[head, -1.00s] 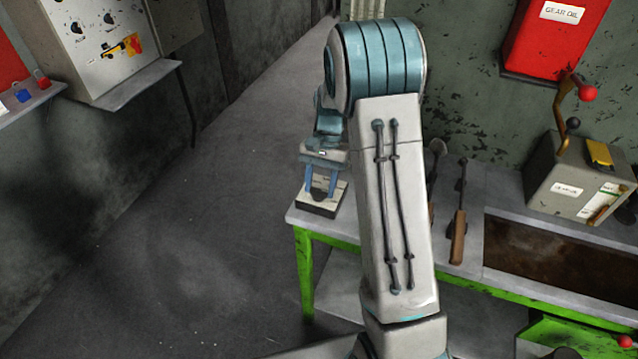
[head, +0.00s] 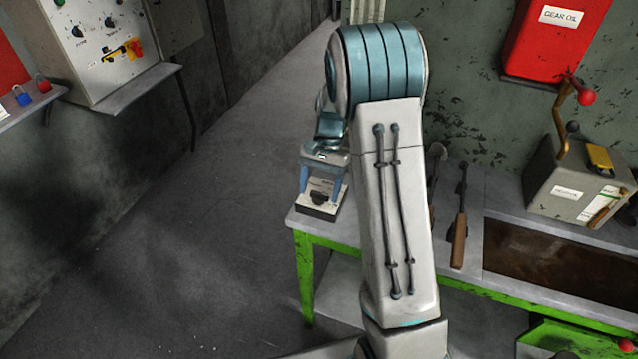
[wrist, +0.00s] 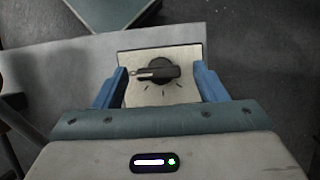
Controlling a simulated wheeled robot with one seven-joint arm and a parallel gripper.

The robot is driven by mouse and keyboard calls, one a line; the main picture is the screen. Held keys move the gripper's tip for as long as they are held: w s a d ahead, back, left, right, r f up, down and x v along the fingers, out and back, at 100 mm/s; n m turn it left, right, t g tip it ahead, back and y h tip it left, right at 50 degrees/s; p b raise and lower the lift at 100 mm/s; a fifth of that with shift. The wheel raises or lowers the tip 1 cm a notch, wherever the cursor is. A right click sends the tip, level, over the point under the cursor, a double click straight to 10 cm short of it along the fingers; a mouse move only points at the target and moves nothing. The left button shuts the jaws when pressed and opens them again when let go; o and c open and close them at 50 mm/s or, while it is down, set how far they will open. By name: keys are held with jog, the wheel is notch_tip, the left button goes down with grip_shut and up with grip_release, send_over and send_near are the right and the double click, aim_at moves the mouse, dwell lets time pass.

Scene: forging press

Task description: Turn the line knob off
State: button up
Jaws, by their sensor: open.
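The line knob (wrist: 158,71) is a black rotary knob with a pointer, on a pale box (head: 322,209) with dark tick marks and a black base, at the left end of the bench. In the wrist view its pointer lies across the picture, toward the left. My gripper (head: 318,198) is open above the box, its blue fingers pointing down. In the wrist view my gripper (wrist: 162,85) has one finger on each side of the knob, with gaps between them and it. I cannot tell how far the fingertips are above the box face.
The green-legged bench (head: 340,235) holds dark tools with a wooden handle (head: 458,242) and a grey box with a crank (head: 575,185). A grey control panel (head: 100,45) hangs on the left wall. Open floor lies left of the bench.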

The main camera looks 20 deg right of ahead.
jog(key=v, duration=1.3)
jog(key=shift+d+r+b, duration=0.15)
jog(key=shift+r+b, duration=0.25)
jog(key=shift+b, duration=0.05)
jog(key=shift+w, duration=0.1)
notch_tip(320, 180, up, 3)
jog(key=n+t, duration=0.2)
send_over(328, 196)
jog(key=s+a+f+n+t+h, duration=0.1)
jog(key=s+n+t, duration=0.1)
jog(key=s, duration=0.8)
jog(key=s+a+f+n+t+h, duration=0.1)
jog(key=s+n+t, duration=0.1)
jog(key=s, duration=0.7)
jog(key=shift+s+a+n+t+h, duration=0.15)
jog(key=shift+s+n+t+h, duration=0.2)
jog(key=shift+n, duration=0.35)
